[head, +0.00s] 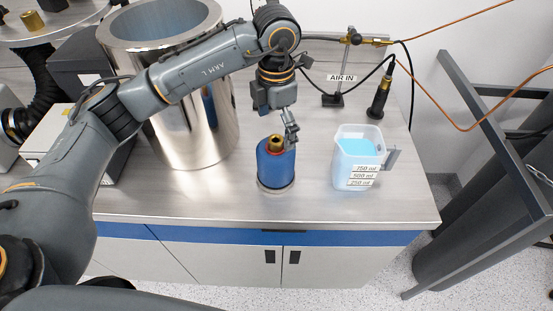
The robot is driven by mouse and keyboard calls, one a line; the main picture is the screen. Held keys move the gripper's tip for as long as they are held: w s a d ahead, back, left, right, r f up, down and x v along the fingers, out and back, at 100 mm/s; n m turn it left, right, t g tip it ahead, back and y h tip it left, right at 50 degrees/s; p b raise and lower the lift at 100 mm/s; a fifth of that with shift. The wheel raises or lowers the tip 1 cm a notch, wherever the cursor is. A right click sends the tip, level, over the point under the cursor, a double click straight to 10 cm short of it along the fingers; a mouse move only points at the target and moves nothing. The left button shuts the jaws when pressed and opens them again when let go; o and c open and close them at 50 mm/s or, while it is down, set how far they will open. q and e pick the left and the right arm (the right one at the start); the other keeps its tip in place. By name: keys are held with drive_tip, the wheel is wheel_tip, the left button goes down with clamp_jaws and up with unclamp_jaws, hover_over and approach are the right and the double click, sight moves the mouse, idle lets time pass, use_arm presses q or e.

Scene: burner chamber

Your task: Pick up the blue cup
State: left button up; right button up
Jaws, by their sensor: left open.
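A translucent light-blue measuring cup (350,150) stands upright on the right part of the counter, with a grey handle on its right side and labels 750 ml, 500 ml and 250 ml. It looks to hold blue liquid. A dark-blue cylinder (275,170) with a brass top stands to its left on a round base. My left gripper (291,133) is open and points down beside the brass top, left of the cup and apart from it. Whether it touches the cylinder cannot be told. My right gripper is not in view.
A large shiny metal vessel (190,130) stands left of the cylinder, behind my left arm. A stand with an AIR IN label (341,78) and a black nozzle (379,95) with hoses are behind the cup. The counter (320,205) is clear in front; its right edge is near the cup.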

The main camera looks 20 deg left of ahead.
sight(276, 142)
use_arm(q)
wheel_tip(276, 142, down, 5)
drive_tip(key=shift+p, duration=0.5)
wheel_tip(276, 142, down, 5)
drive_tip(key=p, duration=0.3)
drive_tip(key=shift+r, duration=0.1)
drive_tip(key=shift+f, duration=0.3)
drive_tip(key=c, duration=0.9)
drive_tip(key=shift+w+r, duration=0.1)
